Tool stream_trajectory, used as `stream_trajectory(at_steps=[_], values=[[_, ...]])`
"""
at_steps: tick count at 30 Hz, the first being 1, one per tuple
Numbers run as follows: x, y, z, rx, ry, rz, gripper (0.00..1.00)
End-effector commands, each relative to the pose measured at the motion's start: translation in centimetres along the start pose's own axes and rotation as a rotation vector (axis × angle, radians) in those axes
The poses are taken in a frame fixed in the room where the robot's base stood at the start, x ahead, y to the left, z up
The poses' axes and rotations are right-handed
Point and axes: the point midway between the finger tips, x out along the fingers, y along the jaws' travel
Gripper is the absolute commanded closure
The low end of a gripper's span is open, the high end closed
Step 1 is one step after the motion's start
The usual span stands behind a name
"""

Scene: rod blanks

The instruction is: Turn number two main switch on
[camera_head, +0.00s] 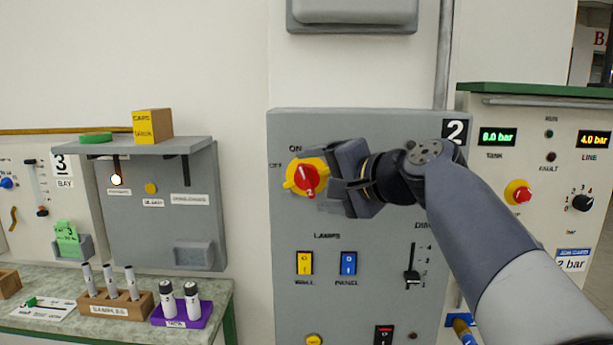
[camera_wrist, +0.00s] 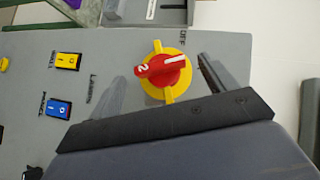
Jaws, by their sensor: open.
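The number two main switch is a red rotary knob (camera_head: 306,180) on a yellow plate, at the upper left of the grey panel (camera_head: 365,235) with the number 2 sign. In the wrist view the knob (camera_wrist: 163,70) shows a white stripe and a "2". The stripe points up the panel and slightly left, roughly toward the ON label (camera_head: 295,148); the OFF label (camera_head: 275,165) is at the left. My gripper (camera_head: 333,183) is open just right of the knob in the head view. In the wrist view its fingers appear on either side of the knob; contact cannot be told.
Below the switch are yellow (camera_head: 305,263) and blue (camera_head: 348,264) rocker switches and a slider (camera_head: 411,278). A grey box (camera_head: 352,14) hangs above the panel. A shelf (camera_head: 135,147) with a carton juts out at the left. My arm covers the panel's right part.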

Motion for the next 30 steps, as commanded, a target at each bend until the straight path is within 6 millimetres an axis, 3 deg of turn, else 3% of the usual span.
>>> stream_trajectory(at_steps=[7, 18, 30], values=[[3.2, -0.1, 0.0, 0.0, -0.001, 0.0, 0.2], [3.8, 0.0, 0.0, -0.001, 0.001, 0.0, 0.2], [3.7, 0.0, 0.0, -0.001, 0.001, 0.0, 0.53]])
